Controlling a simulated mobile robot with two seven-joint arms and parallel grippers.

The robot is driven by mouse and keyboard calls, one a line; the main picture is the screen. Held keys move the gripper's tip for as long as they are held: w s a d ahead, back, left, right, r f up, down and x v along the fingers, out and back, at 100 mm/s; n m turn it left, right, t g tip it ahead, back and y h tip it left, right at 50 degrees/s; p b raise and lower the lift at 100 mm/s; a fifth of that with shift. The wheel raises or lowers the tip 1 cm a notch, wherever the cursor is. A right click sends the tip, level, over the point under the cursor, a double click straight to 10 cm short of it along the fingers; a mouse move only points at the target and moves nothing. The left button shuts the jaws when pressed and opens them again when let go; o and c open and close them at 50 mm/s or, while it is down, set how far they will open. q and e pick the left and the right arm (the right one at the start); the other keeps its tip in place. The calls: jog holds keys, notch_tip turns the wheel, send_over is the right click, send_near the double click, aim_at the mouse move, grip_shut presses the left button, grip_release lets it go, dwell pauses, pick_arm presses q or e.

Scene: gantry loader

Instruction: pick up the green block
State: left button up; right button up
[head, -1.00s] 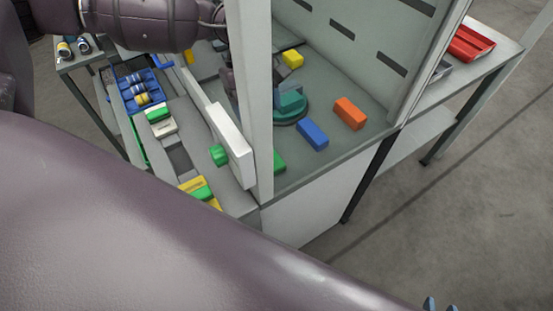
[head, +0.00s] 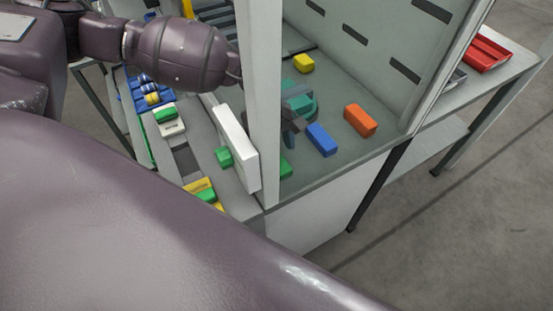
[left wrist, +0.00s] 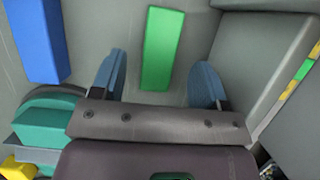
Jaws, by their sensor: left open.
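The green block (left wrist: 162,48) lies on the grey floor of the loader bay. In the left wrist view it appears between the two blue fingers of my left gripper (left wrist: 160,72), with a gap on each side. In the head view only part of the green block (head: 286,169) shows beside the white post. My left gripper is open and empty; in the head view the post hides much of it. I cannot tell how high its fingers are above the floor. My right gripper is not in view.
A blue block (head: 321,139), an orange block (head: 360,120) and a yellow block (head: 304,63) stand in the bay. A teal part (head: 301,103) is near the gripper. The white post (head: 265,100) and white panel (head: 235,145) stand close by. Other green pieces lie left.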

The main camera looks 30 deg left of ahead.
pick_arm(q)
jog(key=shift+x, duration=1.35)
jog(key=shift+f, duration=0.1)
jog(key=shift+c, duration=0.3)
jog(key=c, duration=1)
